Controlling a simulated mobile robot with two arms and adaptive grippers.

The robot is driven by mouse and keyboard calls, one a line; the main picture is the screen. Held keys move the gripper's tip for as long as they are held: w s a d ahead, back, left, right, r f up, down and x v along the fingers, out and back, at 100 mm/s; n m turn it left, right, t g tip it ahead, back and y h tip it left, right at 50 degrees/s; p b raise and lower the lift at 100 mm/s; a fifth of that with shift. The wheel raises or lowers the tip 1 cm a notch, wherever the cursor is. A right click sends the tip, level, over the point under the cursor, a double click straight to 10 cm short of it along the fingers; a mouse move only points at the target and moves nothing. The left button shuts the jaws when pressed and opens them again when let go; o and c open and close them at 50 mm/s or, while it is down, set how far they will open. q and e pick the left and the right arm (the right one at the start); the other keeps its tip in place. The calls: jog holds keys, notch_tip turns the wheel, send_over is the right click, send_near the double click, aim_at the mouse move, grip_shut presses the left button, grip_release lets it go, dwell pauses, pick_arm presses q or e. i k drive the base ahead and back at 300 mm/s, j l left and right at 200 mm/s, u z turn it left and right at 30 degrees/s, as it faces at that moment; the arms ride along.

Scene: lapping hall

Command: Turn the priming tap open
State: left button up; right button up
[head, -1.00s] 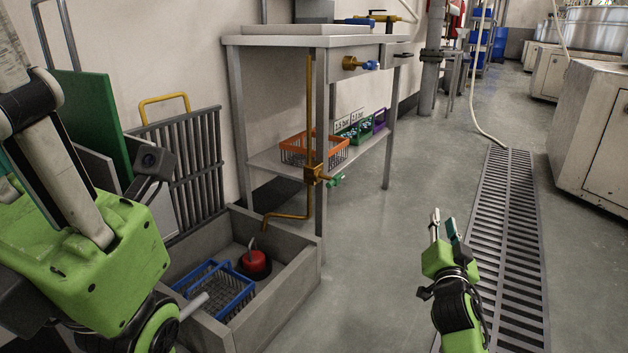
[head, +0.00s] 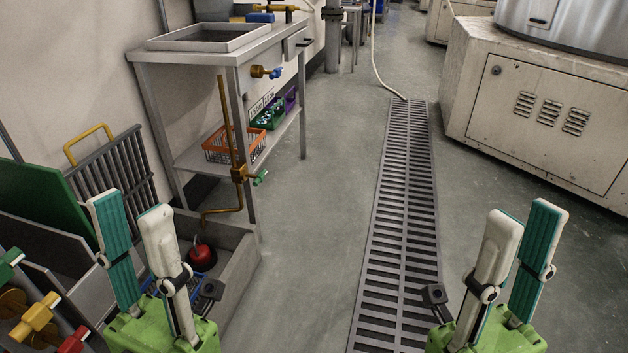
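No label tells me which tap is the priming tap. A brass tap with a green handle (head: 258,178) sits low on a vertical brass pipe (head: 228,130) beside the bench. A brass tap with a blue handle (head: 275,73) is on the bench's side. Green (head: 10,262), yellow (head: 35,315) and red (head: 75,340) handles show at the lower left edge, partly cut off. My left gripper (head: 130,208) is open and empty, in front of the floor basin. My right gripper (head: 524,215) is open and empty, right of the floor grate. Neither touches a tap.
The steel bench (head: 185,55) has an orange basket (head: 225,150) on its lower shelf. The basin (head: 240,255) holds a red object (head: 202,257). A green panel (head: 35,195) leans at left. A cabinet (head: 550,110) stands right. Floor around the grate (head: 400,200) is clear.

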aim_at(260, 177)
jog(key=i+l+z, duration=0.25)
jog(key=i, duration=0.35)
jog(key=i+z, duration=0.3)
jog(key=i, duration=2.45)
jog(key=i+u, duration=0.1)
jog(key=i, duration=0.9)
jog(key=i+l+u, duration=0.15)
jog(key=i, duration=0.8)
jog(key=i+u, duration=0.15)
jog(key=u, duration=2.05)
